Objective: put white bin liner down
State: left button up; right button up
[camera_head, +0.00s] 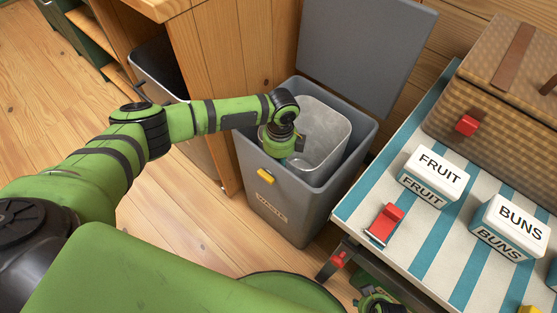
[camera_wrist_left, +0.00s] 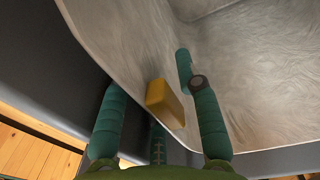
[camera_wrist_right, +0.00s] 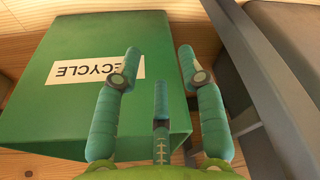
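The white bin liner (camera_head: 325,120) is a pale open tub inside the grey waste bin (camera_head: 283,208), whose lid is raised. My left gripper (camera_head: 280,150) reaches down at the liner's front-left side; its fingers are largely hidden in the head view. In the left wrist view, my left gripper (camera_wrist_left: 150,75) has its fingers spread, with the liner's wall (camera_wrist_left: 245,70) running between them. My right gripper (camera_wrist_right: 159,58) is open and empty above a green box.
The green box (camera_wrist_right: 65,115) is labelled RECYCLE. A striped table (camera_head: 375,165) at right holds fruit (camera_head: 436,175) and buns (camera_head: 511,225) boxes, a red item (camera_head: 384,223) and a wicker basket (camera_head: 490,95). A wooden cabinet (camera_head: 205,75) stands beside the bin. Floor at left is clear.

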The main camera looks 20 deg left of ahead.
pick_arm(q)
jog(key=r+p, duration=0.1)
jog(key=r, duration=0.3)
jog(key=r+p, duration=0.1)
jog(key=r, duration=0.3)
jog(key=r+p, duration=0.1)
jog(key=r, duration=0.3)
jog(key=shift+w+d+r, duration=0.1)
jog(key=shift+w+r, duration=0.1)
jog(key=shift+w, duration=0.05)
pick_arm(e)
jog(key=shift+w+d+f+t, duration=0.25)
jog(key=shift+w+f+t, duration=0.45)
jog(key=shift+w+f, duration=0.1)
pick_arm(q)
jog(key=shift+f, duration=0.1)
pick_arm(e)
jog(key=shift+s, duration=0.1)
